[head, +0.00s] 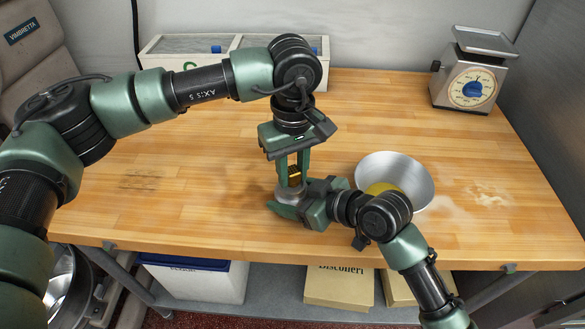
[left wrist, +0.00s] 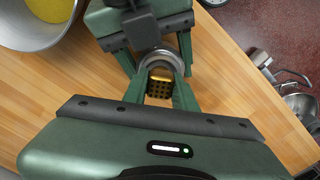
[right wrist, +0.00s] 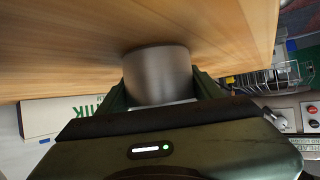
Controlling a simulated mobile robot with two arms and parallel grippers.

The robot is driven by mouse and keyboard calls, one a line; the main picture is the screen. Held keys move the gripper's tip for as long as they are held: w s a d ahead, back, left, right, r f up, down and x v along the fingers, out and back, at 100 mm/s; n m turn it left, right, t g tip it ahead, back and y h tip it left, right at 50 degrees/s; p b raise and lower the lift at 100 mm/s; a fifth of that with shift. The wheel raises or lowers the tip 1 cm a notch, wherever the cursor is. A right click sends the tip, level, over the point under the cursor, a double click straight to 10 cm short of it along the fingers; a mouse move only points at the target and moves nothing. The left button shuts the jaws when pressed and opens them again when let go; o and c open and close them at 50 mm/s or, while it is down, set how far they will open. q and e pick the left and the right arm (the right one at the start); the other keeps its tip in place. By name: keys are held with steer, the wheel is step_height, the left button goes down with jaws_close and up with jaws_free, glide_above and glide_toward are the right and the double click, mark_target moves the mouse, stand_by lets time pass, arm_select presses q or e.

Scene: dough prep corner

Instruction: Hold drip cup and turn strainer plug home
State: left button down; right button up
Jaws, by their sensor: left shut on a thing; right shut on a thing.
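The drip cup (head: 284,191) is a small grey metal cup near the middle of the wooden table. It fills the middle of the right wrist view (right wrist: 158,76), between my right fingers. My right gripper (head: 288,203) is shut on it from the side. The strainer plug (head: 295,171) is brass-coloured and perforated; it also shows in the left wrist view (left wrist: 160,88). My left gripper (head: 291,180) points down from above and is shut on the plug, at the cup's mouth. How deep the plug sits in the cup is hidden by the fingers.
A metal bowl (head: 412,178) with yellow contents stands close to the right of my right gripper. A kitchen scale (head: 472,85) is at the back right, and white crates (head: 180,46) are at the back left. The table's left part is clear apart from flour smudges.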

arm_select(q)
steer(key=shift+f, duration=0.35)
steer(key=shift+r, duration=0.2)
steer(key=shift+r, duration=0.55)
steer(key=shift+w+f, duration=0.1)
steer(key=shift+f, duration=0.4)
stand_by(1.5)
steer(key=shift+r, duration=0.6)
steer(key=shift+f, duration=0.8)
stand_by(0.7)
steer(key=c, duration=1.1)
jaws_free()
steer(key=shift+o, duration=0.2)
steer(key=shift+r, duration=0.1)
